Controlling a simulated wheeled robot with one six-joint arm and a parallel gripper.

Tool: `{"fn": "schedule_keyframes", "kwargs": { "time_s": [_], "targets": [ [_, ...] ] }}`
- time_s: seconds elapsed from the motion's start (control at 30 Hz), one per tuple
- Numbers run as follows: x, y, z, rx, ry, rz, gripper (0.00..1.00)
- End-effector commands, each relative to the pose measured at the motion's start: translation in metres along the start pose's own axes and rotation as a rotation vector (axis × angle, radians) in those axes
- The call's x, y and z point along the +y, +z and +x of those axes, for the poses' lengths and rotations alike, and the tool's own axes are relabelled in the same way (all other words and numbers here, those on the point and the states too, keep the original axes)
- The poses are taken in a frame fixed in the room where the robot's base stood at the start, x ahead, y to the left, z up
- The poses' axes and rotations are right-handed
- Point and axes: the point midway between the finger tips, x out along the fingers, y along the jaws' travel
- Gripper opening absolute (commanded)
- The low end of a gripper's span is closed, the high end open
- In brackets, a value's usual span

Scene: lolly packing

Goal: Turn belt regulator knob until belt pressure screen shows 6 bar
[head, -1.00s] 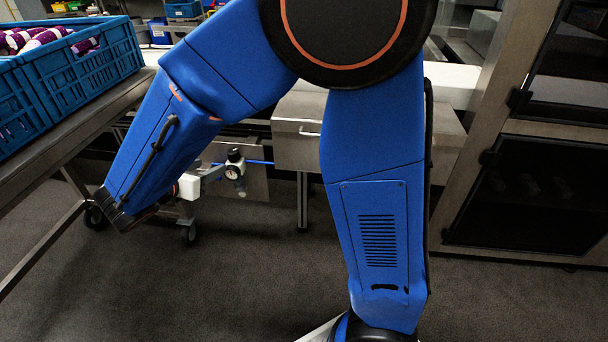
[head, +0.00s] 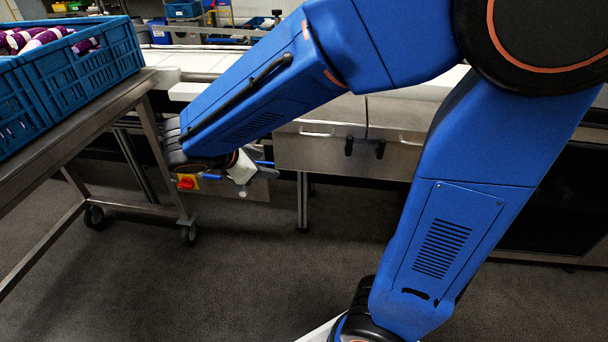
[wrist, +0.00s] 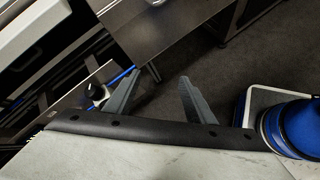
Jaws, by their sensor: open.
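The belt regulator shows in the wrist view with a black knob (wrist: 97,91) on a pale body, left of my fingers. A blue hose (wrist: 121,76) runs beside it. My gripper (wrist: 158,76) is open and empty, its two grey fingers apart. The left finger is nearest the regulator in the picture; I cannot tell whether they touch. In the head view my arm's end and pale gripper body (head: 243,167) cover the regulator's knob and gauge. Only a small lower bit of the regulator (head: 243,193) shows beneath. No pressure screen can be read in either view.
A red switch on a yellow plate (head: 187,182) sits just below my wrist. A metal table (head: 95,112) with blue crates (head: 98,60) stands at left. Steel drawers (head: 320,150) under the conveyor are right of my wrist. The floor (head: 265,270) in front is clear.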

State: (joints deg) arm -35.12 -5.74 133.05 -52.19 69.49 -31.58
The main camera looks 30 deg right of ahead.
Motion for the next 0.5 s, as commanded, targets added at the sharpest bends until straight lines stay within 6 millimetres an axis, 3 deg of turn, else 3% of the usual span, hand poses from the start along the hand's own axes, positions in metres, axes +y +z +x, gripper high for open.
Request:
{"fn": "schedule_keyframes", "kwargs": {
  "time_s": [0.5],
  "targets": [
    [-0.060,0.043,0.010,0.134,-0.157,0.371,0.49]
  ]
}}
